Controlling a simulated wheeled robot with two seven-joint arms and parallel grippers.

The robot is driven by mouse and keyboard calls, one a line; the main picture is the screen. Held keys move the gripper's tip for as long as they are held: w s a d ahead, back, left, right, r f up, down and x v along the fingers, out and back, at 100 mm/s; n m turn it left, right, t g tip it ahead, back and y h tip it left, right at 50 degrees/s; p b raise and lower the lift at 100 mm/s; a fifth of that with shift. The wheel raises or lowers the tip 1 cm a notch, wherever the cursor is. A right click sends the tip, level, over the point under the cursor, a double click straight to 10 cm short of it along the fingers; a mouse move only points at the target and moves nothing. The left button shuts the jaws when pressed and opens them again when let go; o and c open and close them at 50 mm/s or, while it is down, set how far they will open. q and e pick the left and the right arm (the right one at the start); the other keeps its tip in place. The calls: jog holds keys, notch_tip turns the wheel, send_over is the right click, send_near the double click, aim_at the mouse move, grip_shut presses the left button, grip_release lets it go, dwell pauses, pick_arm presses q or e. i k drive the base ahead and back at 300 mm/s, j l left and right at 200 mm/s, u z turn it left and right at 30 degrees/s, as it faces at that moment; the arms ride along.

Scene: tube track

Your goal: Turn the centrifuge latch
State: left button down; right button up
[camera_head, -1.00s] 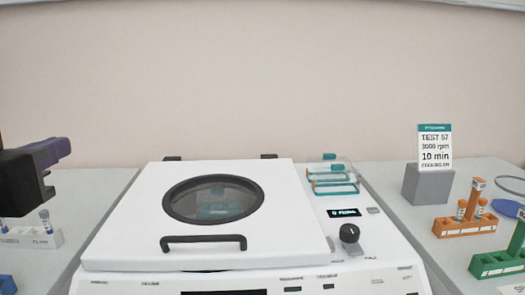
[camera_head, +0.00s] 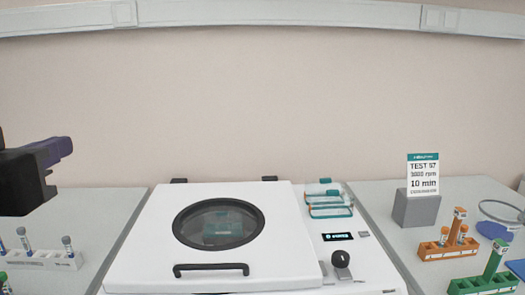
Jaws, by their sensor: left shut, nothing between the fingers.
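The white centrifuge (camera_head: 138,257) stands in the middle with its lid (camera_head: 160,235) down. The lid has a round dark-rimmed window (camera_head: 219,224) and a black bar handle (camera_head: 211,268) at its front. A black knob (camera_head: 341,259) sits on the panel right of the lid, below a small lit display (camera_head: 338,237). I cannot tell for sure which part is the latch. My left gripper (camera_head: 66,147), black with purple fingers, is shut and empty at the left edge, well away from the knob. My right gripper is not in view.
Teal-framed holders (camera_head: 330,211) lie on the machine's back right. At right are a sign (camera_head: 423,174) on a grey block (camera_head: 415,208), an orange rack (camera_head: 446,253) and a green rack (camera_head: 483,285). A white tube rack (camera_head: 42,262) stands at left.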

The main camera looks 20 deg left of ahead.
aim_at(340, 259)
jog(key=k+l, duration=0.65)
jog(key=k, duration=0.15)
